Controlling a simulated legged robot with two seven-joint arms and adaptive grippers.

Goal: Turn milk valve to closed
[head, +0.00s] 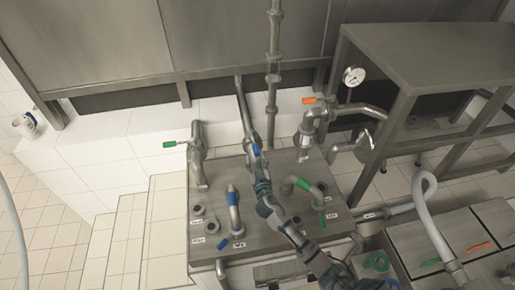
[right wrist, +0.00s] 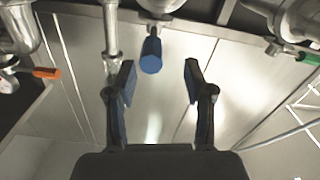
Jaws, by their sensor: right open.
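A blue valve handle (head: 256,150) sticks out from a metal pipe behind the steel panel. It also shows in the right wrist view (right wrist: 151,55), pointing towards the camera. I cannot read a label that marks it as the milk valve. My right gripper (head: 259,170) reaches up over the panel, just short of this handle. In the right wrist view its two fingers (right wrist: 160,80) are apart and empty, with the handle between and beyond their tips. Whether they touch it is not clear; a gap seems to show. My left gripper is not in view.
An orange handle (head: 309,100) sits on the pipe to the right, a green handle (head: 169,144) on the left pipe. Bent pipes with a blue band (head: 232,198) and a green band (head: 304,185) rise from the steel panel (head: 210,262). A steel frame (head: 385,110) stands right.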

